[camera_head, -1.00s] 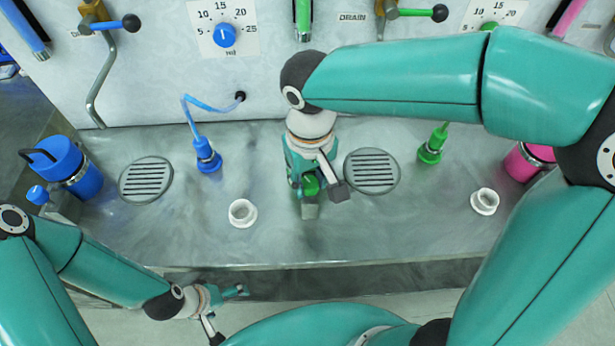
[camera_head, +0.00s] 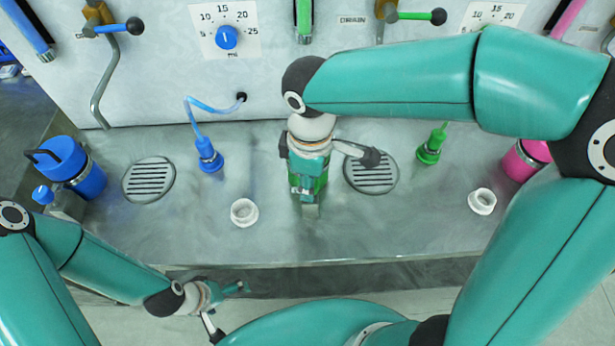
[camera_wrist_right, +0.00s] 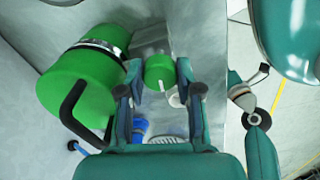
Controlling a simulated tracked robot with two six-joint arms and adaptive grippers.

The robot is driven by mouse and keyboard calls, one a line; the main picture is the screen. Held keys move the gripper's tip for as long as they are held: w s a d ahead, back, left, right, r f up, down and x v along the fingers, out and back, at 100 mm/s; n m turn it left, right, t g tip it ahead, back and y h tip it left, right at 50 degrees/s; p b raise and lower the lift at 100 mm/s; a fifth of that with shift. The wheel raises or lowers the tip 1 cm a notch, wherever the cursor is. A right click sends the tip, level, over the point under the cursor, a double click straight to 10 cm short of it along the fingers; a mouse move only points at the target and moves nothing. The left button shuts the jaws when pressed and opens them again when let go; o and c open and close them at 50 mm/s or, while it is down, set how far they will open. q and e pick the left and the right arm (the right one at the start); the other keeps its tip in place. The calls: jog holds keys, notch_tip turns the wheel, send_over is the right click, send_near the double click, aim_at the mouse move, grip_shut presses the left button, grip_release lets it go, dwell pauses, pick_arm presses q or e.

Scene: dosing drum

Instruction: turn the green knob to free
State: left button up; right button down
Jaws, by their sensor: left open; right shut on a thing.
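The green knob (camera_wrist_right: 160,70) shows in the right wrist view, with a white mark pointing toward the bottom of that picture. It sits at a grey block (camera_wrist_right: 150,42) beside the green drum (camera_wrist_right: 70,90), which has a black handle. My right gripper (camera_wrist_right: 160,74) is shut on the knob, one finger on each side. In the head view my right gripper (camera_head: 308,185) covers most of the knob and drum; the grey block (camera_head: 311,211) shows below it. My left gripper (camera_head: 228,305) is open and empty, low in front of the counter edge.
A blue drum (camera_head: 85,180) with a blue knob stands at the left, and a pink one (camera_head: 520,160) at the right. Drain grates (camera_head: 148,180), white ring cups (camera_head: 244,211) and hose fittings (camera_head: 209,155) dot the counter. The counter's front strip is clear.

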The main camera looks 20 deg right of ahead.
jog(key=shift+w+r+n, duration=0.1)
jog(key=shift+n, duration=0.5)
jog(key=c, duration=0.9)
grip_release()
jog(key=shift+d, duration=0.1)
jog(key=shift+o, duration=0.7)
notch_tip(320, 180, up, 12)
